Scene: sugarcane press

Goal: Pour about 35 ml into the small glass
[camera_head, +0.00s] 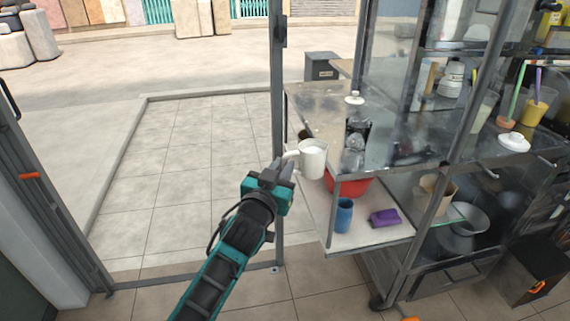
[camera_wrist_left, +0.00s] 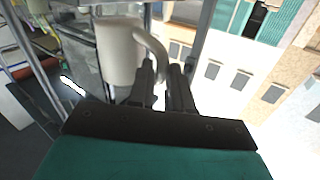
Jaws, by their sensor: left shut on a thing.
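A white jug (camera_head: 312,158) with a side handle is held in the air by my left gripper (camera_head: 283,168), in front of the cart's left end. The gripper is shut on the handle; in the left wrist view the fingers (camera_wrist_left: 164,88) close on the handle beside the jug's white body (camera_wrist_left: 118,52). The jug looks roughly upright in the head view. Its contents cannot be made out. Clear glassware (camera_head: 354,150) stands on the cart just right of the jug, but I cannot tell whether the small glass is among it. My right gripper is not in view.
A red basin (camera_head: 349,184) sits below the jug. A blue cup (camera_head: 343,215) and a purple cloth (camera_head: 385,218) lie on the lower shelf (camera_head: 370,237). A metal post (camera_head: 279,110) stands close left of the jug. Glass panes (camera_head: 400,95) enclose the cart's right part.

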